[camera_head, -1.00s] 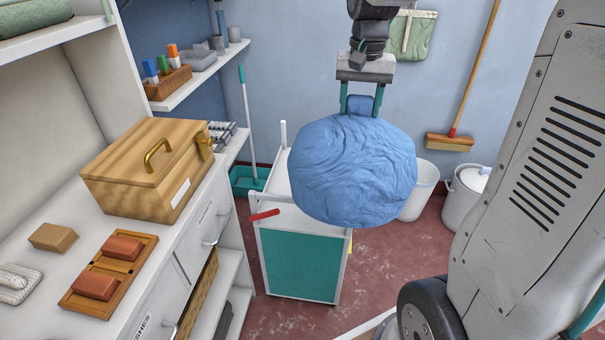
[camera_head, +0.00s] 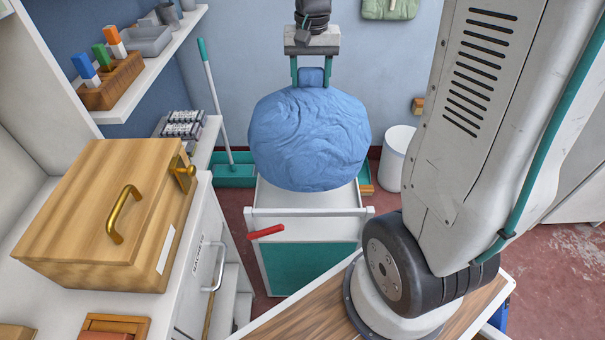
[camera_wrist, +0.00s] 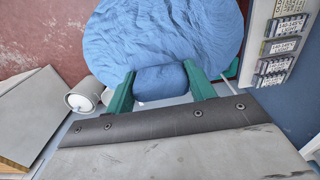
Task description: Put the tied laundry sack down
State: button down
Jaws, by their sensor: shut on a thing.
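The tied laundry sack (camera_head: 309,140) is a large round blue bundle with a short knot at its top. My gripper (camera_head: 312,74) has its two green fingers shut on that knot, and the sack hangs below. The wrist view shows the sack (camera_wrist: 165,40) ahead and its knot between the fingers of my gripper (camera_wrist: 160,82). In the head view the sack is in front of the white and green cart (camera_head: 310,265) or over it, hiding part of its top. I cannot tell whether the sack touches the cart.
A red handle (camera_head: 266,231) sticks out at the cart's near left. A wooden box (camera_head: 110,210) stands on the left counter. A white bin (camera_head: 397,158) is right of the cart. A teal tray (camera_head: 235,176) with a mop (camera_head: 215,100) is behind left.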

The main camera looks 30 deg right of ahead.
jog(key=shift+w+f, duration=0.2)
jog(key=shift+f, duration=5.5)
jog(key=c, duration=0.5)
grip_release()
jog(key=shift+s, duration=0.1)
